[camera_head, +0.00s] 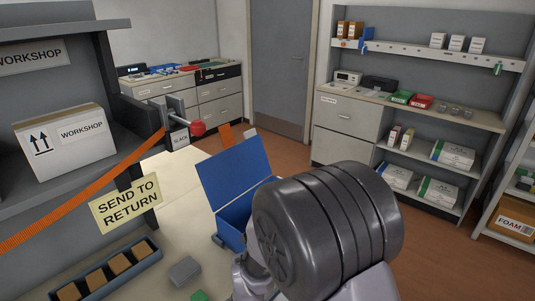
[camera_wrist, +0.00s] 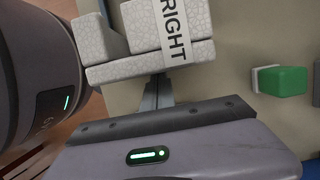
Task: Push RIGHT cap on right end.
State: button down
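The RIGHT cap is a pale grey, speckled, stepped foam block (camera_wrist: 120,70) with a white "RIGHT" label, at the top of the wrist view. My gripper (camera_wrist: 160,88) comes up from below to the cap's lower edge. Its fingers look close together and shut on the cap, whose body hides the fingertips. In the head view my own arm hides the gripper and the held cap. I cannot make out a toner cartridge or its right end in either view.
An open blue box (camera_head: 236,172) stands on the pale bench behind my arm. A grey block (camera_head: 184,271) and a green block (camera_head: 199,296) lie at the front; the green block also shows in the wrist view (camera_wrist: 285,81). A divided tray (camera_head: 105,272) is at left, below a "SEND TO RETURN" sign (camera_head: 127,203).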

jog(key=shift+s+a+b, duration=0.35)
jog(key=shift+s+a, duration=1.05)
jog(key=shift+s, duration=0.2)
jog(key=shift+s+a+b, duration=0.3)
jog(key=shift+s+a, duration=1.05)
jog(key=shift+s, duration=0.25)
jog(key=shift+w+d+p, duration=0.3)
jog(key=shift+w+d, duration=0.95)
jog(key=shift+w, duration=0.25)
